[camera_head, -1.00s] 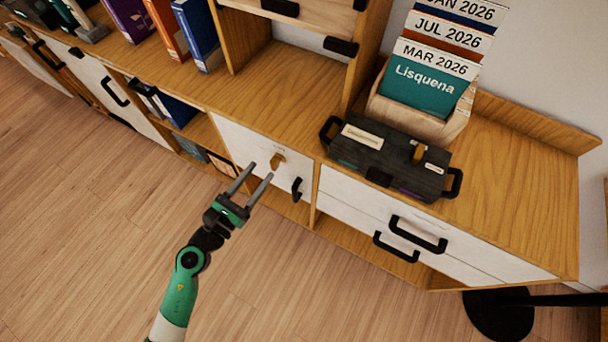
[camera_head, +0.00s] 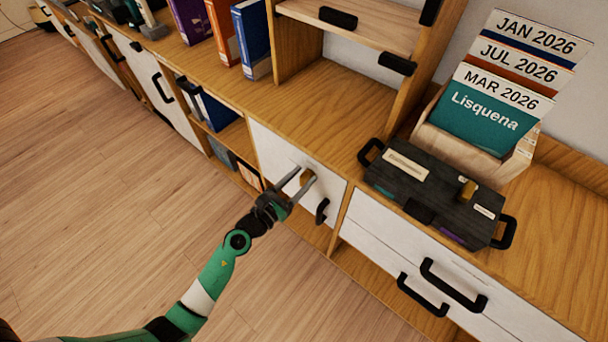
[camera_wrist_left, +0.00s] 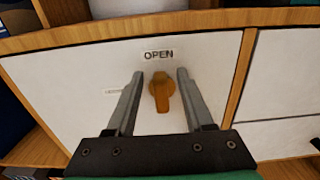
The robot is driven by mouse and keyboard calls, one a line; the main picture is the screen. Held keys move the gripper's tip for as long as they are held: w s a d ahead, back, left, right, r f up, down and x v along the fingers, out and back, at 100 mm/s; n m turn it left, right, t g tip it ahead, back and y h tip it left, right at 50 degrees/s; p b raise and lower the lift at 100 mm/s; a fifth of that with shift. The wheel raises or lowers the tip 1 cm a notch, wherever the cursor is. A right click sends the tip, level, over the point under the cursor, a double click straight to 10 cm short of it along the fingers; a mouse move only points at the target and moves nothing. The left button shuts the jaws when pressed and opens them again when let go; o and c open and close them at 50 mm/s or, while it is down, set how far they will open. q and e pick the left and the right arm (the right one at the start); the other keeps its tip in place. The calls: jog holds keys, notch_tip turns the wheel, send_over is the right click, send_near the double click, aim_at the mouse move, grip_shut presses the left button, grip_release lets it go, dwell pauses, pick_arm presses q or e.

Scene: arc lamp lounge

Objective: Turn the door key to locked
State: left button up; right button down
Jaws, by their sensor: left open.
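The door key (camera_head: 308,177) is a small brass-orange knob on a white cabinet door (camera_head: 270,152). In the left wrist view the key (camera_wrist_left: 161,92) sits below the word OPEN, with its longer end pointing down. A fainter label lies to its left, too small to read. My left gripper (camera_head: 297,180) is open, with its two fingers reaching toward the door on either side of the key. In the left wrist view the fingers of the left gripper (camera_wrist_left: 160,75) flank the key with a gap on both sides. My right gripper is not in view.
A black handle (camera_head: 322,211) is on the same door, right of the key. A dark box (camera_head: 435,195) with side handles and a wooden holder of dated cards (camera_head: 500,90) stand on the cabinet top. Binders (camera_head: 252,40) stand further left. The floor is clear.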

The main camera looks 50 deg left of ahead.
pick_arm(q)
jog(key=shift+w, duration=0.65)
grip_shut()
jog(key=shift+a, duration=0.1)
jog(key=n, duration=0.1)
jog(key=a+n+p, duration=0.1)
jog(key=n, duration=0.5)
jog(key=a+n+p, duration=0.1)
jog(key=shift+s+f+n, duration=0.15)
jog(key=shift+f+n, duration=0.25)
jog(key=shift+a+f+n+p, duration=0.2)
jog(key=shift+f+n, duration=0.2)
jog(key=shift+n, duration=1.15)
jog(key=shift+a+f+n+p, duration=0.15)
jog(key=shift+f+n+p, duration=0.2)
jog(key=shift+n, duration=1.15)
jog(key=shift+a+f+n+p, duration=0.15)
jog(key=shift+f+n, duration=0.3)
jog(key=shift+n, duration=1.1)
